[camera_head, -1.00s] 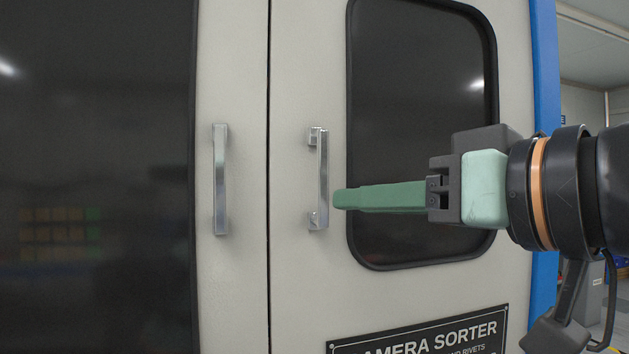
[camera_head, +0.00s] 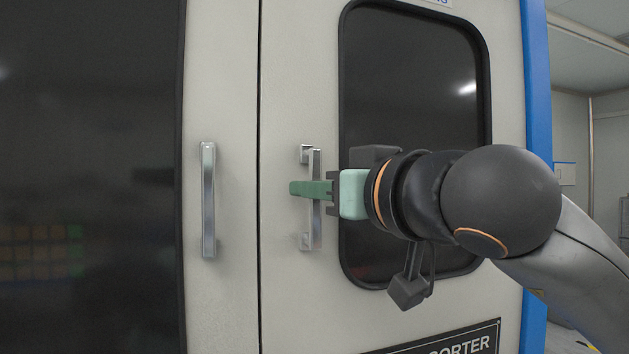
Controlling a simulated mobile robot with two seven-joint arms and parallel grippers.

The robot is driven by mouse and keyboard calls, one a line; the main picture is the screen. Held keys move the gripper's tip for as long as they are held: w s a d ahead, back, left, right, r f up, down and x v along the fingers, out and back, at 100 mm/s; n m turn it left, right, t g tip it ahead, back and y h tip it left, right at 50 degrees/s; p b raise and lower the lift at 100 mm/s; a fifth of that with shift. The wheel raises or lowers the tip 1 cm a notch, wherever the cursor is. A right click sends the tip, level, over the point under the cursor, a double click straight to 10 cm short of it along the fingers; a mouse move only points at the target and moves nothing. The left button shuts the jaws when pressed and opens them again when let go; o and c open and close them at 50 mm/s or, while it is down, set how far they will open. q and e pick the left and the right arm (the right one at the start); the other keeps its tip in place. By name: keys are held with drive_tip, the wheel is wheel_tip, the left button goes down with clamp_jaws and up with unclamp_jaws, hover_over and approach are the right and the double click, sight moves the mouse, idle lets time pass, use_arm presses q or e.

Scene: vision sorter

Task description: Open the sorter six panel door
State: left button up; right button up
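The sorter's pale grey door panel (camera_head: 290,90) stands right of a dark vertical seam and looks shut. Its silver vertical handle (camera_head: 317,230) is upright on the panel's left side. A second silver handle (camera_head: 208,200) is on the panel left of the seam. My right gripper (camera_head: 305,188) reaches in from the right, its green fingers across the middle of the door handle, their tips past it to the left. One finger hides the other, so the gap between them and any grip on the handle cannot be told. My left gripper is not in view.
A dark window (camera_head: 415,80) with a black rim is behind my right arm. A black name plate (camera_head: 450,342) is low on the door. A blue edge post (camera_head: 537,90) bounds the cabinet at right. A large dark glass panel (camera_head: 90,120) fills the left.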

drive_tip(key=shift+w+a, duration=0.15)
drive_tip(key=shift+w, duration=0.1)
clamp_jaws()
idle(1.4)
